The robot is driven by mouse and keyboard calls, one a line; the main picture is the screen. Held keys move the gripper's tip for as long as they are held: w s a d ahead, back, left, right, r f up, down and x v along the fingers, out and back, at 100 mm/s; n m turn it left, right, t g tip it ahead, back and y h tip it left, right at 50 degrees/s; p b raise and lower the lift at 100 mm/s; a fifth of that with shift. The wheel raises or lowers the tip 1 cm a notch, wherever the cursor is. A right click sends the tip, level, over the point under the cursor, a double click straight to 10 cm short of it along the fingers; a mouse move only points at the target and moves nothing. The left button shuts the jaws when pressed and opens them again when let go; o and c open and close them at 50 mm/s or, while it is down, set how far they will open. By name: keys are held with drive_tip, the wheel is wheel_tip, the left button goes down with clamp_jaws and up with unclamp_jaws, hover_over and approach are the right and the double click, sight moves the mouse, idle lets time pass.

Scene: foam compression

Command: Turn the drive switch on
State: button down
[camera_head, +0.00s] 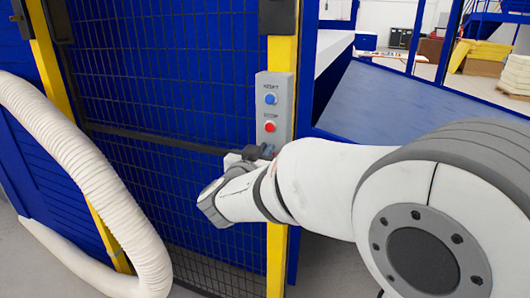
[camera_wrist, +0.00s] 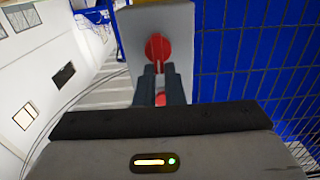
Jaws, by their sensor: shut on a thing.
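My gripper (camera_head: 267,152) is at the lower part of this box, just below the red button. In the wrist view, my gripper's dark fingers (camera_wrist: 160,78) point at a red round switch (camera_wrist: 158,46) on the grey box face (camera_wrist: 132,22). The fingers are shut on the switch, with red showing between them. The grip itself is hidden in the head view, and the switch's setting cannot be read.
A black mesh fence (camera_head: 170,75) before blue panels is left of the yellow post (camera_head: 283,50). A white ribbed hose (camera_head: 95,170) curves at the far left. A blue sloped panel (camera_head: 400,108) is behind my arm at right.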

drive_tip(key=shift+f, duration=0.5)
drive_tip(key=m+b, duration=0.5)
drive_tip(key=b, duration=0.1)
drive_tip(key=d+f+m+b, duration=0.1)
drive_tip(key=m+b, duration=1.1)
drive_tip(key=shift+s+d+f, duration=0.3)
drive_tip(key=shift+d+f, duration=0.05)
drive_tip(key=shift+f, duration=0.05)
drive_tip(key=shift+r+m, duration=0.1)
drive_tip(key=shift+m, duration=0.3)
drive_tip(key=shift+r, duration=0.1)
